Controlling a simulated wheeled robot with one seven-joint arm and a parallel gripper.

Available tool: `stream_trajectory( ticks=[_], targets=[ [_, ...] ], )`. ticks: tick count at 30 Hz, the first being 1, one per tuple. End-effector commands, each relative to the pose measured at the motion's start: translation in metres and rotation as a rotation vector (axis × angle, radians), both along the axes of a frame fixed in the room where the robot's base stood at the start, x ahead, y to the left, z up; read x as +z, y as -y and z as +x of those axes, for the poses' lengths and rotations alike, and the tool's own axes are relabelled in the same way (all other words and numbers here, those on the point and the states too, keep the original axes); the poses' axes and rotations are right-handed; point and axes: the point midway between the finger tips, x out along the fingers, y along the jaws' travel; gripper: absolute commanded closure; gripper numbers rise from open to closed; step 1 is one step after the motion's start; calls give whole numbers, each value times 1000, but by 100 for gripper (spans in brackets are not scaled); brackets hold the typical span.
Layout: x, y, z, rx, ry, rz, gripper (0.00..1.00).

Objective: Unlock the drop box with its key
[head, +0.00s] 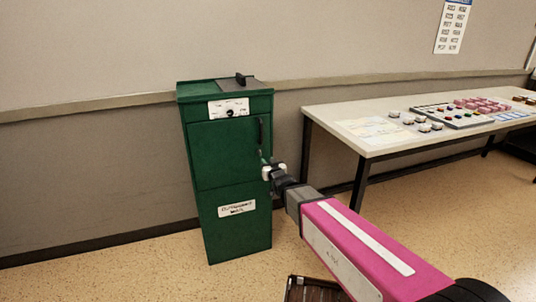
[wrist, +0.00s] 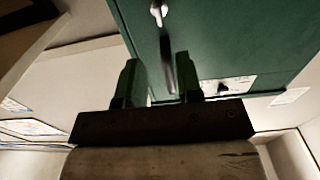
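The drop box (head: 228,160) is a tall green cabinet against the wall, with its door shut. A white label strip (head: 228,108) with a small dark round part, possibly a lock, is near its top; it also shows in the wrist view (wrist: 240,84). A dark upright handle (head: 261,132) is at the door's right edge. My gripper (head: 266,168) is just in front of the door, near the handle's lower end. In the wrist view its two fingers (wrist: 157,72) stand apart, with the handle (wrist: 167,62) showing between them. I cannot make out a key for certain.
A small silvery fitting (wrist: 157,11) shows on the door beyond the handle. A table (head: 345,108) with papers, small items and a tray of coloured pieces stands right of the box. A dark slatted object (head: 312,290) is low in front. Floor left of the box is clear.

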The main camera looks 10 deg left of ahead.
Motion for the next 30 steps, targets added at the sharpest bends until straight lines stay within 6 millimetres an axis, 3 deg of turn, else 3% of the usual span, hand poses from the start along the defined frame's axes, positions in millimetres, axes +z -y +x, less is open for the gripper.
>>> stream_trajectory(
  ticks=[18, 29, 30],
  targets=[
    [-1, -49, 81, -1, -2, -1, 67],
    [0, -52, 87, -1, -3, -2, 67],
    [0, -52, 87, -1, -3, -2, 74]
  ],
)
